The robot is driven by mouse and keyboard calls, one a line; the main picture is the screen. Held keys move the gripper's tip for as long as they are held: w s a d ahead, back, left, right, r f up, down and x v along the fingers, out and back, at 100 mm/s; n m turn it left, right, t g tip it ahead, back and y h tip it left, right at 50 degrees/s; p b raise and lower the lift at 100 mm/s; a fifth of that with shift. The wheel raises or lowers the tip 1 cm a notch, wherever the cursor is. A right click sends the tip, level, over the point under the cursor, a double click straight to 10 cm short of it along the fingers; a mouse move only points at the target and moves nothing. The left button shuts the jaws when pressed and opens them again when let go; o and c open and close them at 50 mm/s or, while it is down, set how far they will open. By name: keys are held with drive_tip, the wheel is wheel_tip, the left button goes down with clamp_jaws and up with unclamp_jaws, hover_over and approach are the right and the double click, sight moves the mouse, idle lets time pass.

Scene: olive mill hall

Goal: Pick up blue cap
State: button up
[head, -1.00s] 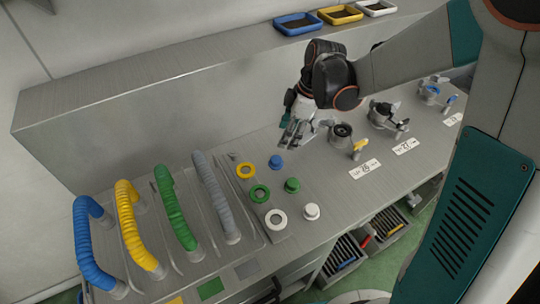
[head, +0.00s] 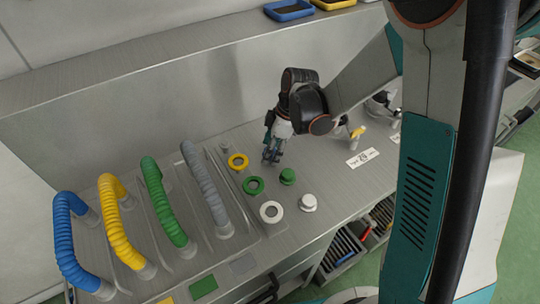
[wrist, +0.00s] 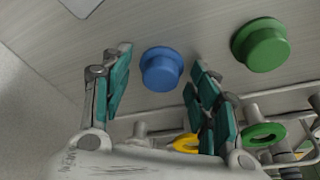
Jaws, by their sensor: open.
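The blue cap (wrist: 162,69) lies on the metal worktop and shows in the wrist view between and beyond my two fingers. My gripper (wrist: 158,85) is open and empty, with one teal finger on each side of the cap in that view. I cannot tell the exact gap to the cap.
A green cap (head: 287,176) and a white cap (head: 308,202) stand close by. Yellow (head: 238,160), green (head: 253,185) and white (head: 271,211) rings lie to their left. Coloured hoses, including a grey one (head: 204,183), arch farther left. A back wall (head: 160,105) rises behind.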

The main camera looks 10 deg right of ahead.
drive_tip(key=shift+s, duration=0.1)
drive_tip(key=c, duration=1.1)
drive_tip(key=shift+o, duration=0.2)
drive_tip(key=shift+r, duration=0.15)
